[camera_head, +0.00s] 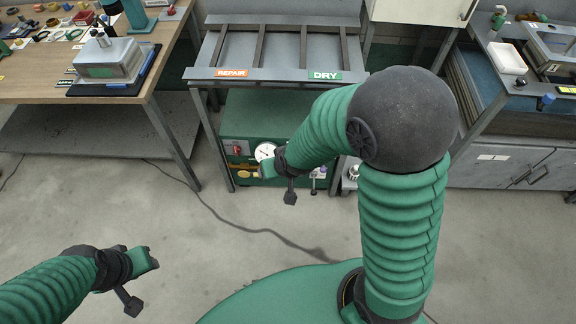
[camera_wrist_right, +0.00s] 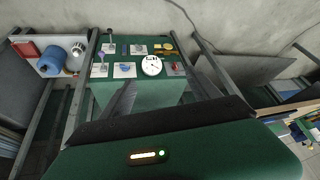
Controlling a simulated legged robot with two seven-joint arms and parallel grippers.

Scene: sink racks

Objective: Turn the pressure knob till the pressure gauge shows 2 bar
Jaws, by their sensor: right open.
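The white round pressure gauge (camera_head: 265,151) is on the front of a green panel under the rack. It also shows in the right wrist view (camera_wrist_right: 152,64), too small to read its value. Around it on the panel are several small fittings, among them a blue knob (camera_wrist_right: 124,66); I cannot tell which is the pressure knob. My right gripper (camera_head: 279,183) is open and empty in front of the panel, just right of and below the gauge in the head view, hiding part of the panel. My left gripper (camera_head: 141,281) is open and empty over the floor, far from the panel.
The rack has a REPAIR label (camera_head: 231,73) and a DRY label (camera_head: 325,76). A yellow-handled fitting (camera_head: 243,171) sits below the gauge. A wooden workbench (camera_head: 150,75) stands left, and a sink counter (camera_head: 515,110) right. A cable (camera_head: 235,225) crosses the open floor.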

